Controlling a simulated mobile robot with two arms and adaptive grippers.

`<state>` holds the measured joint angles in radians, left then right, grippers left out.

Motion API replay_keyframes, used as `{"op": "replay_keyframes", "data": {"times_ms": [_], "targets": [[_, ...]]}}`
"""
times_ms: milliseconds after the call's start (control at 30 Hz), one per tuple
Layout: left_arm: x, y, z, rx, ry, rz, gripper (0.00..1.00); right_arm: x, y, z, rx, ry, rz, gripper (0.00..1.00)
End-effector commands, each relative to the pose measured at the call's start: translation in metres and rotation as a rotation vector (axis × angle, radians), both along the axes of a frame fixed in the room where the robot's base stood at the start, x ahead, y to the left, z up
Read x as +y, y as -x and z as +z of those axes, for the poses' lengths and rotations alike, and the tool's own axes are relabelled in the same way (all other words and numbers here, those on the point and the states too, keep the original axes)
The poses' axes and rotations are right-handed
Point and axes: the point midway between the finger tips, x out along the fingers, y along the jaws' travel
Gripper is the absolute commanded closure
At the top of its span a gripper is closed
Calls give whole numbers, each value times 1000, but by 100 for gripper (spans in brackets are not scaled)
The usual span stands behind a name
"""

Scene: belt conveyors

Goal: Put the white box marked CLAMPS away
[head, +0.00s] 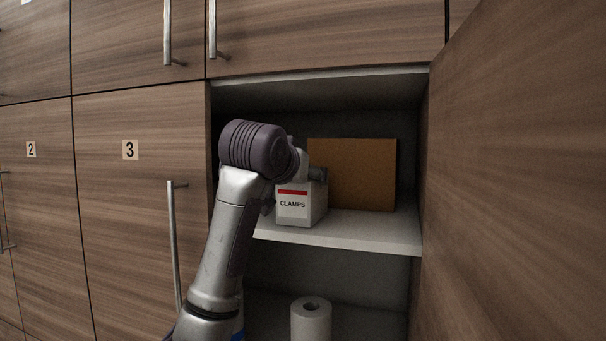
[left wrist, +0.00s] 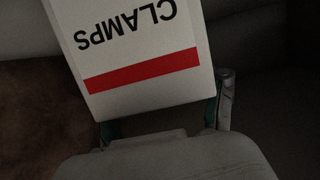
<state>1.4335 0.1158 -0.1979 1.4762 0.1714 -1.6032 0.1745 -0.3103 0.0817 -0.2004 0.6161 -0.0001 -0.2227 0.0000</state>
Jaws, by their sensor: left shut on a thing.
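The white box marked CLAMPS (head: 293,208), with a red stripe, is at the front left of the middle shelf (head: 375,232) in the open cabinet. In the left wrist view the box (left wrist: 130,40) appears upside down and fills the upper middle. My left gripper (left wrist: 160,125) is shut on the box. In the head view my left arm reaches into the cabinet from the lower left, and its wrist partly hides the gripper and the box's top. I cannot tell whether the box's base touches the shelf. My right gripper is not in view.
A brown panel or carton (head: 362,172) stands behind the box on the shelf. A white paper roll (head: 311,320) stands in the compartment below. The open door (head: 515,190) bounds the right side; closed door 3 (head: 130,220) is on the left. The shelf's front right is clear.

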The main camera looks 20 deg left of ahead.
Motion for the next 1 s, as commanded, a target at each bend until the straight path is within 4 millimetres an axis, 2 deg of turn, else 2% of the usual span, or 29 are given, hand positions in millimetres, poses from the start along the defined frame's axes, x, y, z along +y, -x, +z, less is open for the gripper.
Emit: {"op": "replay_keyframes", "data": {"times_ms": [200, 233, 367, 767, 867, 1000], "targets": [[0, 0, -3, -3, 0, 0, 80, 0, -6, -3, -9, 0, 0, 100], [0, 0, -3, 0, 0, 0, 26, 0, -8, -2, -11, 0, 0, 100], [0, 0, -2, 0, 0, 0, 5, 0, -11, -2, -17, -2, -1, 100], [0, 1, 2, -1, 0, -1, 5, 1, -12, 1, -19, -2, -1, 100], [0, 13, 3, -5, 0, -1, 5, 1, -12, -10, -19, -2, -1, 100], [1, 40, 10, -8, 1, -1, 5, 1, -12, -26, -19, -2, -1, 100]]}}
